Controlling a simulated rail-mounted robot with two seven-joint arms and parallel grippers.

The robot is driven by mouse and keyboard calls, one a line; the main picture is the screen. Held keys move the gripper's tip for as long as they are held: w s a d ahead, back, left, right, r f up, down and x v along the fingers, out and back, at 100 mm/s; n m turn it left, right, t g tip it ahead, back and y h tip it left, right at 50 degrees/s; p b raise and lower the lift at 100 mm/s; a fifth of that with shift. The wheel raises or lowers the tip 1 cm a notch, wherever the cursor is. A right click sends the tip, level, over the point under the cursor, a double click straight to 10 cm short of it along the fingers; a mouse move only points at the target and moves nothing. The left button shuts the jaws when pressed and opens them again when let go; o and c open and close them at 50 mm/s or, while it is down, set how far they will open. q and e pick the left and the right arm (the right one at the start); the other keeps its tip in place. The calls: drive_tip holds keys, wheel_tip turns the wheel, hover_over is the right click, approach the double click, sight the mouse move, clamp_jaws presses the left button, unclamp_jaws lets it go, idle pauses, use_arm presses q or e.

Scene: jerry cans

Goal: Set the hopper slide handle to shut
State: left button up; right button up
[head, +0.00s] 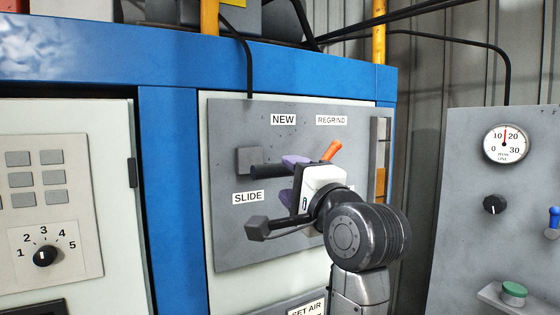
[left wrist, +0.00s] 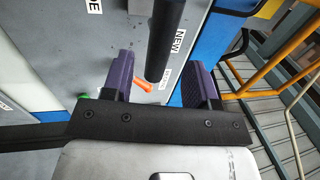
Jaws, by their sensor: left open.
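The slide handle is a black round bar (head: 268,171) on the grey panel, above the SLIDE label (head: 247,197). In the left wrist view, the bar (left wrist: 165,40) comes down from the top edge, and its rounded end lies between my two purple fingers. My left gripper (head: 284,177) is open, with one finger on each side of the bar and visible gaps. It also shows in the left wrist view (left wrist: 160,64). The gripper body hides part of the panel behind it. My right gripper is in neither view.
An orange lever (head: 332,149) stands just above my gripper, under the REGRIND label (head: 331,120). A grey block (head: 220,160) sits left of the bar. A dial panel (head: 45,240) is at left; a gauge (head: 506,144) and green button (head: 514,289) are at right.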

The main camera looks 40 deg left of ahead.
sight(283, 174)
use_arm(q)
drive_tip(key=shift+p+x, duration=0.7)
drive_tip(key=shift+x, duration=1.7)
drive_tip(key=shift+c, duration=0.2)
clamp_jaws()
drive_tip(key=shift+a, duration=0.15)
